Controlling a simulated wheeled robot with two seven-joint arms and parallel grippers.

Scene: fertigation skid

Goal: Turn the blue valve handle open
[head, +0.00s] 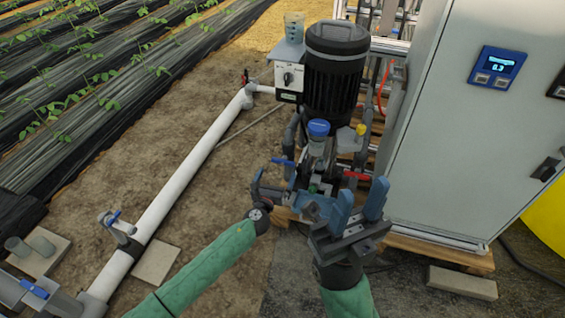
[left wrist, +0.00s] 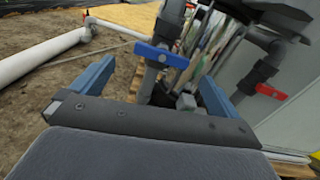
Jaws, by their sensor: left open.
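The blue valve handle (head: 283,162) sits on the grey pipework in front of the pump. In the left wrist view the blue handle (left wrist: 161,56) lies crosswise on a vertical grey pipe, ahead of and between my open fingers. My left gripper (head: 298,192) is open and empty, just below and in front of this handle and apart from it. It also shows in the left wrist view (left wrist: 155,92). My right gripper (head: 358,203) is open and empty, close to the right of the left one.
A red handle (head: 357,175) sits to the right on the pipework. A black pump motor (head: 336,75) and a grey cabinet (head: 425,150) stand behind and right. A white pipe (head: 180,184) runs along the left, with another blue handle (head: 113,217). Bare soil lies between.

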